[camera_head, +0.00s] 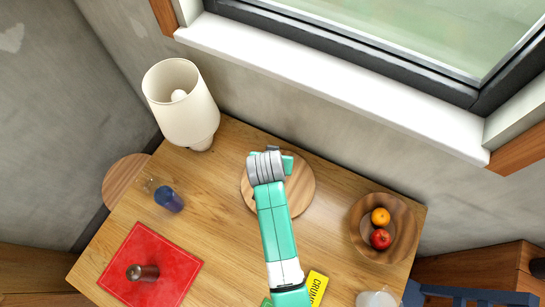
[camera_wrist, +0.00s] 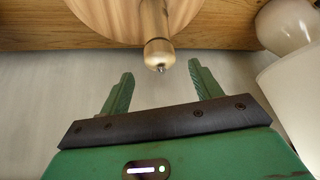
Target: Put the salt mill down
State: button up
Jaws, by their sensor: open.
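The salt mill (camera_wrist: 157,28), light wood with a metal tip, stands on a round wooden board (camera_wrist: 95,14) in the wrist view. My gripper (camera_wrist: 160,69) is open, with its fingertips level with the mill's knob end and on either side of it. I see no finger touching the mill. In the head view my gripper (camera_head: 271,156) is above the round board (camera_head: 304,192), and the mill is hidden beneath it.
A lamp (camera_head: 182,105) stands at the back left. The window wall is close behind.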

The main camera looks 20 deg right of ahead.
jog(key=v, duration=0.3)
jog(key=shift+s+a+r, duration=0.15)
jog(key=shift+r, duration=0.15)
jog(key=w+a+r+n+t, duration=0.15)
jog(key=r+t, duration=0.25)
jog(key=r, duration=0.8)
jog(key=w+a+r+n+t, duration=0.1)
jog(key=w+a+r+t, duration=0.2)
jog(key=r, duration=0.9)
jog(key=w+a+r+n+t, duration=0.1)
jog(key=w+a+r+t, duration=0.2)
jog(key=r, duration=0.9)
jog(key=s+a+r+n+t+y, duration=0.1)
jog(key=s+a+r+t, duration=0.1)
jog(key=s+r, duration=0.3)
jog(key=s+a+r+n+t+y, duration=0.1)
jog(key=s+r+t, duration=0.3)
jog(key=r, duration=0.7)
jog(key=s+a+r+n+t+y, duration=0.1)
jog(key=s+a+r+t, duration=0.2)
jog(key=s+r, duration=0.4)
jog(key=shift+r+t, duration=0.4)
jog(key=shift+r, duration=0.4)
jog(key=shift+s, duration=0.15)
